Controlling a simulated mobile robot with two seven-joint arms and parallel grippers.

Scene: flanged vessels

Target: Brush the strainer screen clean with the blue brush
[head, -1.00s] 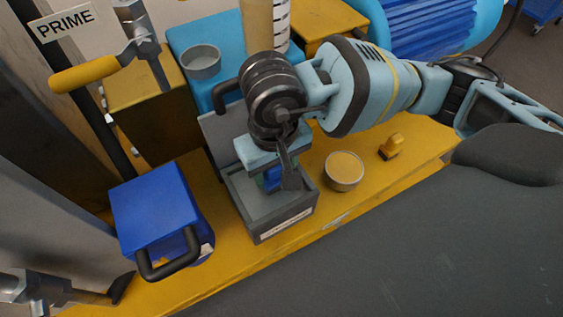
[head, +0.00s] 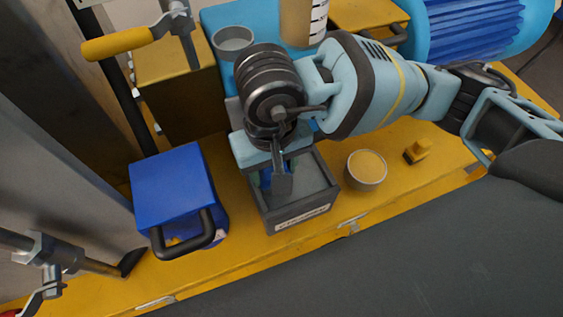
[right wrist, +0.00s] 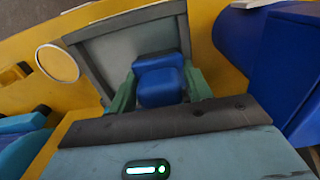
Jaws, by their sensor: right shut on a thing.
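The blue brush (right wrist: 160,80) sits between the green fingers of my right gripper (right wrist: 157,92), which is shut on it. In the head view my right gripper (head: 272,178) points down into the left part of an open grey tray (head: 290,225), with only a little of the blue brush (head: 266,177) showing. The gripper and wrist hide part of the tray, and contact between brush and floor cannot be told. My left gripper is not in view.
A blue box with a black handle (head: 172,190) stands left of the tray. A grey bowl (head: 232,41) is behind. The yellow bench (head: 230,262) is clear in front.

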